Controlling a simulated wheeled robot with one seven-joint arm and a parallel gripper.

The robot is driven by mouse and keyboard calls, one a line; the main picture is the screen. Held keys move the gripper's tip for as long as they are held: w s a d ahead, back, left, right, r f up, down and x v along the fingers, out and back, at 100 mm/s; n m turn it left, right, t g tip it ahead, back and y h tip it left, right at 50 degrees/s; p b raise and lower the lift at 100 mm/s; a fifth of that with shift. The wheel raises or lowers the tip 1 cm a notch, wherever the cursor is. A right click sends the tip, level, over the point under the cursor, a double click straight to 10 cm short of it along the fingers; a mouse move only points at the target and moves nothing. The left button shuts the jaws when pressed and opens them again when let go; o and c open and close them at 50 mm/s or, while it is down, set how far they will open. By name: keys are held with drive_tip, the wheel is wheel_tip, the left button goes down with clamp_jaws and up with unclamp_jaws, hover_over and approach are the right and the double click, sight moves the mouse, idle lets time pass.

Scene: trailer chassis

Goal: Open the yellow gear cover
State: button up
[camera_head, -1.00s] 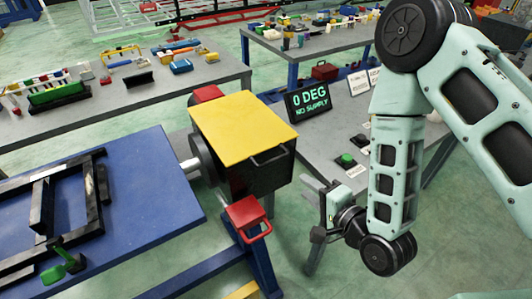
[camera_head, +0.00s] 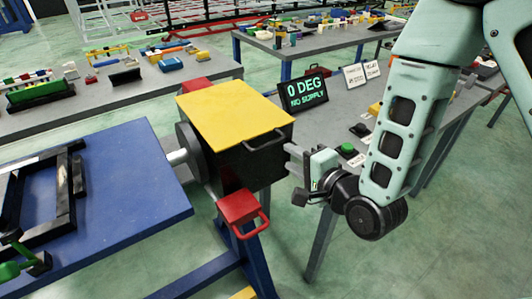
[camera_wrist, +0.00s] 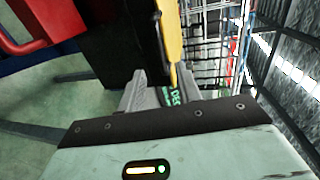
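The yellow gear cover (camera_head: 235,115) lies flat and shut on top of a dark box (camera_head: 250,165). A black bar handle (camera_head: 265,141) sits at its right front edge. My gripper (camera_head: 293,168) is just right of the box, slightly below the handle, with its fingers pointing at the box. In the wrist view my gripper (camera_wrist: 160,78) has its two fingers apart, and the edge of the yellow cover (camera_wrist: 170,35) shows ahead between them. The dark handle (camera_wrist: 160,38) shows beside that edge. I see no clear contact.
A red handled part (camera_head: 240,207) juts out below the box's front. A screen (camera_head: 303,92) reading "0 DEG NO SUPPLY" stands behind on a grey table, with a green button (camera_head: 348,149) nearby. A blue table (camera_head: 110,200) with a black frame is left.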

sight(271, 145)
drive_tip(key=b+x, duration=0.3)
drive_tip(key=b, duration=0.5)
drive_tip(key=shift+f, duration=0.2)
drive_tip(key=p+x, duration=0.2)
drive_tip(key=x, duration=0.5)
drive_tip(key=shift+w+a+r, duration=0.15)
drive_tip(key=shift+w, duration=0.1)
drive_tip(key=shift+w+a, duration=0.25)
drive_tip(key=shift+w, duration=0.15)
drive_tip(key=shift+f, duration=0.2)
clamp_jaws()
